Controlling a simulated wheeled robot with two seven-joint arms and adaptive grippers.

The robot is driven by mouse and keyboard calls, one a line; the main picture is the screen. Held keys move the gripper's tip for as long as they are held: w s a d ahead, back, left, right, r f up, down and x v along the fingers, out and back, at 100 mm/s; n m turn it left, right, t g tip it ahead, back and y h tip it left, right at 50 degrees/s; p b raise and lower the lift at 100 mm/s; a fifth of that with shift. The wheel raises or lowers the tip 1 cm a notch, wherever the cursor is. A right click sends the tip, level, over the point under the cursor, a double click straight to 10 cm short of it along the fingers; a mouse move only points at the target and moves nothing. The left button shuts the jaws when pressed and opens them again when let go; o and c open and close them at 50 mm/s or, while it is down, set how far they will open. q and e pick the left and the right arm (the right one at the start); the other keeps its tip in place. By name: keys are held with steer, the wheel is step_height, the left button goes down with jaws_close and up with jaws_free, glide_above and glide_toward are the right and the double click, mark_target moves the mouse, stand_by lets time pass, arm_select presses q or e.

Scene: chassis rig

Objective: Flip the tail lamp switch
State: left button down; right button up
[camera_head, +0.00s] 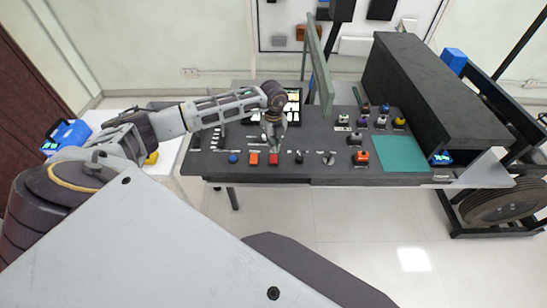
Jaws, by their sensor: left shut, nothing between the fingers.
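A dark control bench (312,173) stands ahead with a row of controls near its front edge. The row holds a blue button (233,158), an orange-red switch (254,158), a red switch (273,159), a black knob (299,156) and a silver round control (328,158). The labels are too small to read, so I cannot tell which one is the tail lamp switch. My left gripper (274,148) points down, shut and empty, just above or behind the red switch. I cannot tell whether it touches it. My right gripper is not in view.
A lit screen (292,105) stands behind my left gripper. A green upright panel (320,70) rises behind the row. An orange device (361,157) and a green mat (400,154) lie to the right, by a large dark housing (430,85). The floor in front is clear.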

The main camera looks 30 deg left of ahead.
arm_select(q)
steer(key=shift+r+p, duration=0.6)
steer(key=shift+r, duration=0.5)
steer(key=shift+d+f, duration=0.1)
